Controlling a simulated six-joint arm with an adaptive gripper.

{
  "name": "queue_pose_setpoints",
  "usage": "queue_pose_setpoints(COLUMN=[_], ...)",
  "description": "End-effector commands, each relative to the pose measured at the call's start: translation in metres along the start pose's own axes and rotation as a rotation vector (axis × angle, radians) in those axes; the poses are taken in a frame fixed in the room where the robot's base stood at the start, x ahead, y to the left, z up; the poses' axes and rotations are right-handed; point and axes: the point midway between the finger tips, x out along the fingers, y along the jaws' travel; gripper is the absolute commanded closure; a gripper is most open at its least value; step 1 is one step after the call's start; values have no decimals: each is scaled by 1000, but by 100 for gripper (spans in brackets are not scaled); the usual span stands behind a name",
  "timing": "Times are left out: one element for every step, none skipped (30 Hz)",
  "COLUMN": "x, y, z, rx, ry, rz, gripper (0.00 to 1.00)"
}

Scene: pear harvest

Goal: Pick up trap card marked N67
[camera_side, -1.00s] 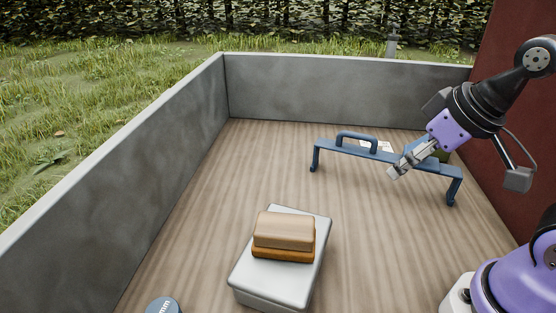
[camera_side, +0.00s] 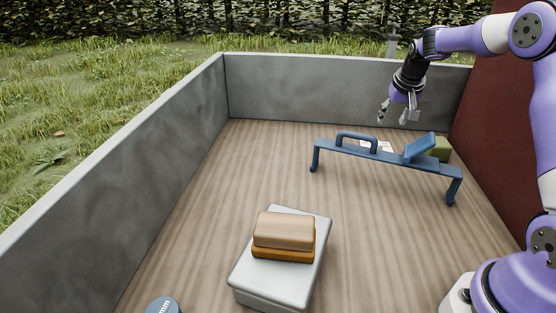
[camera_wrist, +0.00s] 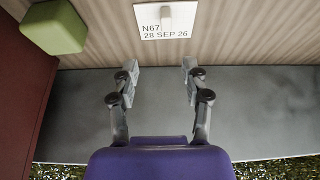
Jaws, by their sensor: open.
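The trap card marked N67 is a white card (camera_wrist: 150,27) lying flat on the wooden floor in the wrist view, with "N67" and "28 SEP 26" printed in black. A pale, small upright piece stands out from its middle. In the side view the card (camera_side: 384,146) shows only in part behind the blue bench frame. My gripper (camera_side: 395,115) is open and empty, above the floor near the back wall and higher than the card. In the wrist view my gripper's fingers (camera_wrist: 157,78) are spread, with the card beyond the fingertips.
A blue low frame (camera_side: 410,162) with a handle and a tilted blue block stands in front of the card. A green block (camera_wrist: 55,25) lies right of it, near the red wall (camera_side: 490,90). A grey box (camera_side: 245,277) carries brown blocks. Grey walls (camera_side: 340,90) edge the bed.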

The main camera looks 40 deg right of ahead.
Motion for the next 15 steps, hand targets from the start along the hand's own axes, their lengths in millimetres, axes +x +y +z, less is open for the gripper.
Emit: queue_pose_setpoints(x=[9,15,22,26,31,36,39,42,44,46,49,54,58,64,70], y=[0,0,0,0,-1,-1,-1,-1,-1,-2,-2,-4,-5,-6,-8], z=[0,1,1,1,1,1,1,1,1,1,1,2,2,3,4], rx=[1,1,0,0,0,0,-1,-1,-1,-1,-1,-2,-2,-2,-2], ry=[-3,-4,-5,-4,-3,-3,-2,-2,-2,-1,-2,-3,-3,-4,-4], rz=[1,1,1,0,0,0,0,-1,-1,-1,-1,-1,-1,-1,-1], gripper=[46,46,46,46,46,46,46,46,46,46,46,46,46,46,46])
